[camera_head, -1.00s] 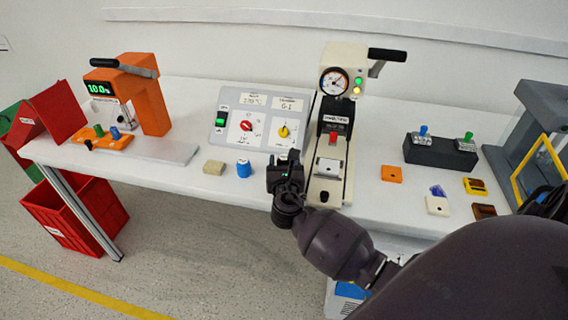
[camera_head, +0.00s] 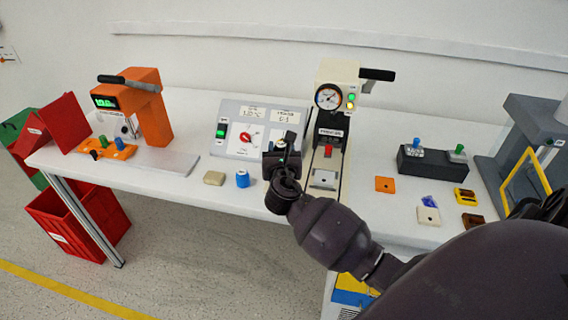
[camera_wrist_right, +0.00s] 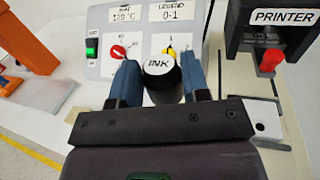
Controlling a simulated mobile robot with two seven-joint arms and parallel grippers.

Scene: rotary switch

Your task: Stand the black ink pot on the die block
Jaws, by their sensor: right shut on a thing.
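The black ink pot (camera_wrist_right: 162,85), with a round white lid marked INK, is between the blue fingers of my right gripper (camera_wrist_right: 160,88). The gripper is shut on its sides, and the pot looks upright. In the head view my right gripper (camera_head: 281,148) is above the table's front part, between the control panel and the printer, and mostly hides the pot. A black block (camera_head: 436,162) bearing grey pieces with a blue and a green knob stands at the right; it may be the die block, but I cannot tell for sure. My left gripper is not in view.
The printer (camera_head: 340,88) stands just right of the gripper. The control panel (camera_head: 232,140) is behind it. An orange tile (camera_head: 385,184) and several small parts lie right. An orange machine (camera_head: 152,120) stands far left.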

